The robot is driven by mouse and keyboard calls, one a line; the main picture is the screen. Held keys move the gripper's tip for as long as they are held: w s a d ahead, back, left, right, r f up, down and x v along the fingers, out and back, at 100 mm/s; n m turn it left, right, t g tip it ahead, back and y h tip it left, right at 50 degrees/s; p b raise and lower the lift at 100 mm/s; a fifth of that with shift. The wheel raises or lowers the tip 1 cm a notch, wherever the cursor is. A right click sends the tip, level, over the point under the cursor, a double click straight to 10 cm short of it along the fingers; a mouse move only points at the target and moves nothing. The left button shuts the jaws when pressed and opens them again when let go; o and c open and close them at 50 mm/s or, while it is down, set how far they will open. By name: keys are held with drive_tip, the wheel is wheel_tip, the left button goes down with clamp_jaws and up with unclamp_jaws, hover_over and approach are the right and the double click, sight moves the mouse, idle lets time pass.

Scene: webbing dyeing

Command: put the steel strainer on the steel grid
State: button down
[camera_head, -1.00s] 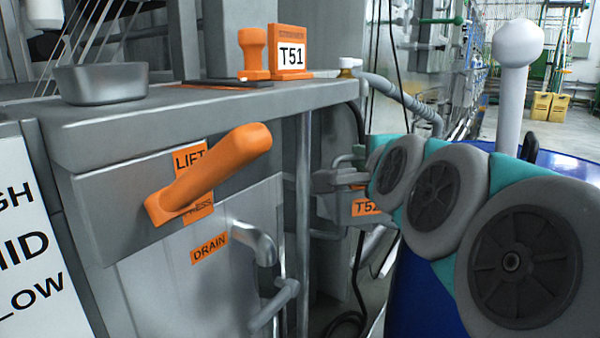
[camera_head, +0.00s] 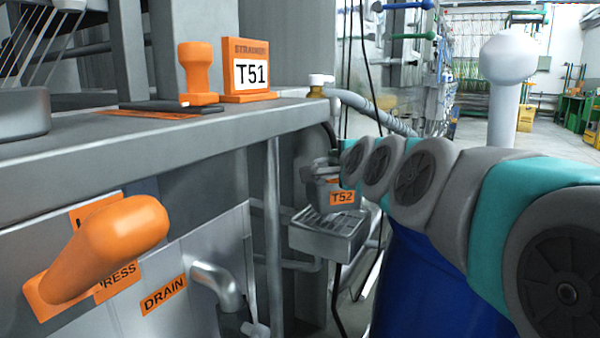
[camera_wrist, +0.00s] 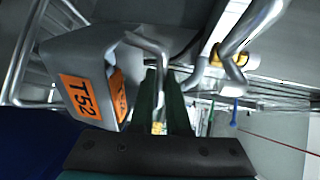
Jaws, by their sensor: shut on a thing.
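The steel strainer (camera_wrist: 97,62) is a grey metal box with orange T52 labels, at the upper left of the wrist view. My gripper (camera_wrist: 163,80) is shut on its bent grey handle. In the head view the strainer (camera_head: 318,188) hangs at the end of my arm, its label facing me. The steel grid (camera_head: 328,234) looks to be the slotted top of a small steel tray beside the machine. The strainer appears above its back part; I cannot tell whether they touch. My fingertips are hard to make out in the head view.
A steel ledge (camera_head: 170,133) holds an orange T51 strainer sign (camera_head: 250,75) and an orange knob (camera_head: 197,72). An orange lever (camera_head: 110,245) and a drain pipe (camera_head: 218,285) stick out below. A thin post (camera_head: 275,230) stands left of the tray.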

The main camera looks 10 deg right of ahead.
drive_tip(key=w, duration=0.1)
drive_tip(key=w+d, duration=0.1)
drive_tip(key=w, duration=0.1)
drive_tip(key=shift+w+f, duration=0.1)
drive_tip(key=shift+w, duration=0.15)
drive_tip(key=shift+f, duration=1.75)
drive_tip(key=shift+f, duration=0.1)
drive_tip(key=c, duration=0.9)
unclamp_jaws()
drive_tip(key=s+r, duration=0.2)
drive_tip(key=s, duration=0.9)
drive_tip(key=shift+s+d+r, duration=0.25)
drive_tip(key=shift+s+d, duration=0.05)
drive_tip(key=shift+s, duration=0.05)
